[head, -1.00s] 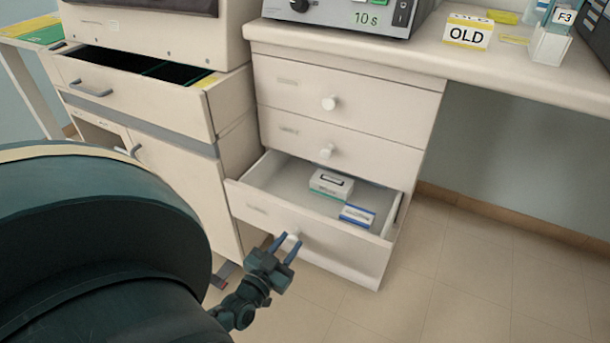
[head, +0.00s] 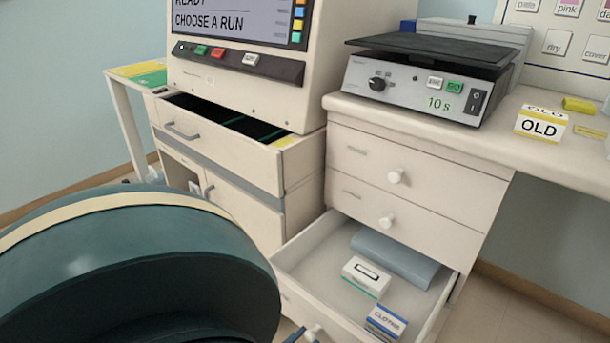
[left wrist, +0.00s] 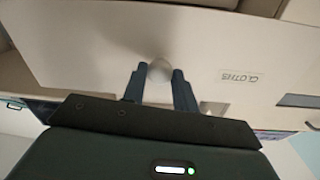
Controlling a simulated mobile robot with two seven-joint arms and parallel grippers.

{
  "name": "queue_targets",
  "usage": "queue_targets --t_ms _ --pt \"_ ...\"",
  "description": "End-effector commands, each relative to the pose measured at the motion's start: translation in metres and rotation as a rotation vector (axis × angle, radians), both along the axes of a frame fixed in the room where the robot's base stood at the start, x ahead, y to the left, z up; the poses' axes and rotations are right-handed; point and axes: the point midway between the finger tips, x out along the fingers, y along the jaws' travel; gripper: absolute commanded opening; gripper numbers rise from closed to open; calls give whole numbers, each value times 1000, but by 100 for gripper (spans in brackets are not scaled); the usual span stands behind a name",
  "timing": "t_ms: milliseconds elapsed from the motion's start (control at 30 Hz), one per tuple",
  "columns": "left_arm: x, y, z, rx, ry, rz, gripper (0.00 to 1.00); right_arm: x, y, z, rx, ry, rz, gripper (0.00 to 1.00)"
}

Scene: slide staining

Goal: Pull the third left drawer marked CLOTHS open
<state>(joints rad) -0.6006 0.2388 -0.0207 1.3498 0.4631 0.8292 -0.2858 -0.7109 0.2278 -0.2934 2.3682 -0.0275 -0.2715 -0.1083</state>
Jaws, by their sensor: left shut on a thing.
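The third drawer (head: 318,262) under the worktop stands pulled far out, its inside open to view. The lower part of its front is cut off by the head view's bottom edge. In the left wrist view its front (left wrist: 100,45) carries an upside-down CLOTHS label (left wrist: 240,76) and a round white knob (left wrist: 159,71). My left gripper (left wrist: 158,84) is shut on the knob, one finger on each side. In the head view only a bit of the gripper (head: 303,336) shows at the knob (head: 313,331). My right gripper is not in view.
Two shut drawers (head: 395,205) are above. An open dark-lined drawer (head: 222,137) juts out at left. The OLD box (head: 541,124) stands on the worktop.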

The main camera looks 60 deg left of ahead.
Motion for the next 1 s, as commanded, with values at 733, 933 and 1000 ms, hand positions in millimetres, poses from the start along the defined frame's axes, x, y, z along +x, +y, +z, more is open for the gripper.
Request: queue_targets --t_ms 733,933,1000 --pt "0 0 8 0 1 0 50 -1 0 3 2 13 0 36" --pt "0 -1 46 -1 -1 0 50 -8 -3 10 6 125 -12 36" --pt "0 0 60 0 0 -1 50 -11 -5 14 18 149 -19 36"
